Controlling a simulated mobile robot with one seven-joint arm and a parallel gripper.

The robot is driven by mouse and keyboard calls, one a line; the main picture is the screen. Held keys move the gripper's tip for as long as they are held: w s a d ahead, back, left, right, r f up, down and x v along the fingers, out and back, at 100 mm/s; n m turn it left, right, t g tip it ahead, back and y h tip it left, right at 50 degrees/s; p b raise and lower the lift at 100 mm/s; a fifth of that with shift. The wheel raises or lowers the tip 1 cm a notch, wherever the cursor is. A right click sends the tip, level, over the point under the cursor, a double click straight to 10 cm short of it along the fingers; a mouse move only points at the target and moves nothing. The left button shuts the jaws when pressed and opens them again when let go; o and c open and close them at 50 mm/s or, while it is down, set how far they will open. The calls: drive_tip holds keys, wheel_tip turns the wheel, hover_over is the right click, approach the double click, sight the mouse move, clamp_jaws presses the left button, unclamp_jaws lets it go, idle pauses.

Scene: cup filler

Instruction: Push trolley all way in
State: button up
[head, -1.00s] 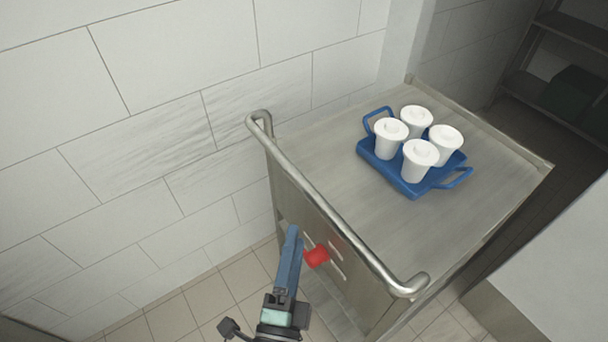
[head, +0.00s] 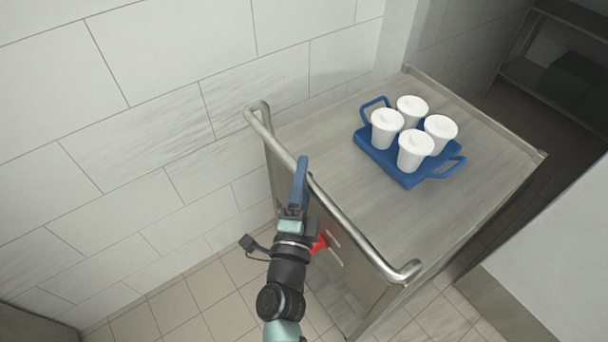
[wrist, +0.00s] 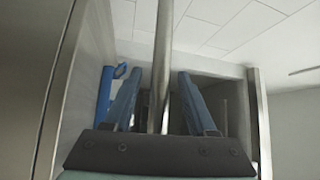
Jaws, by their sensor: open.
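The trolley (head: 400,215) is a grey metal cart beside the tiled wall, with a rounded push handle (head: 345,220) along its near end. My gripper (head: 301,172) is at the handle, left of its middle. In the wrist view the handle bar (wrist: 164,60) runs between the two blue fingers of my gripper (wrist: 159,76). The fingers are open, with a gap on both sides of the bar. I cannot tell whether anything touches it. The lower part of the trolley is partly hidden by my arm.
A blue tray (head: 408,181) with several lidded white cups (head: 416,150) stands on the trolley top. A red part (head: 319,244) shows at the trolley's near end. A tiled wall (head: 140,120) runs along the left, a pale wall (head: 560,270) at right. Dark shelving (head: 535,75) stands beyond.

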clamp_jaws()
idle(1.4)
